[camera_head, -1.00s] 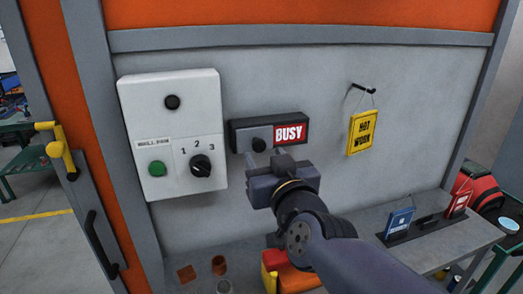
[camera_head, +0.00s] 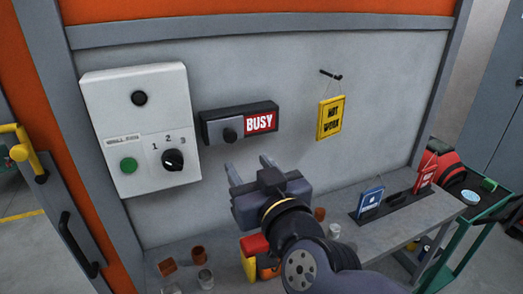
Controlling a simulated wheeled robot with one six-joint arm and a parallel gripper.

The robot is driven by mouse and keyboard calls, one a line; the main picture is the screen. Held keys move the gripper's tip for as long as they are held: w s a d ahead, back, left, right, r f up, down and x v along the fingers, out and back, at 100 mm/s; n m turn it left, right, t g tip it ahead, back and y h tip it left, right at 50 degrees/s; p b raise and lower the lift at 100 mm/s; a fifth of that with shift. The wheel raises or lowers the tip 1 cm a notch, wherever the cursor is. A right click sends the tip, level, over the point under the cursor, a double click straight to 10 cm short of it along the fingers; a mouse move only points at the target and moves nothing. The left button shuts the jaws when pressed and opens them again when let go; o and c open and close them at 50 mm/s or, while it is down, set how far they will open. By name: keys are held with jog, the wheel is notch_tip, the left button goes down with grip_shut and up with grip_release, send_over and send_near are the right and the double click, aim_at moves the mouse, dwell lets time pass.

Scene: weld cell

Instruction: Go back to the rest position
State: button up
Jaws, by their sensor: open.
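My gripper (camera_head: 254,172) is open and empty. It stands in front of the grey wall panel, below the black sign box (camera_head: 240,122), whose slider knob sits at the left and whose red face reads BUSY. The fingers point up toward the wall and look apart from the box. My arm comes in from the lower right and hides part of the bench behind it.
A white control box (camera_head: 140,128) with a green button and a dial numbered 1 to 3 is on the wall at left. A yellow HOT WORK sign (camera_head: 330,118) hangs from a peg. A grey bench (camera_head: 385,235) below holds blue and red signs in a rack, and small cups.

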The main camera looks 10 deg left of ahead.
aim_at(236, 136)
jog(key=b+x, duration=0.2)
jog(key=x, duration=0.8)
jog(key=shift+w+a, duration=0.1)
jog(key=shift+w, duration=0.25)
jog(key=shift+w+d, duration=0.4)
jog(key=shift+d, duration=0.3)
jog(key=shift+f, duration=0.1)
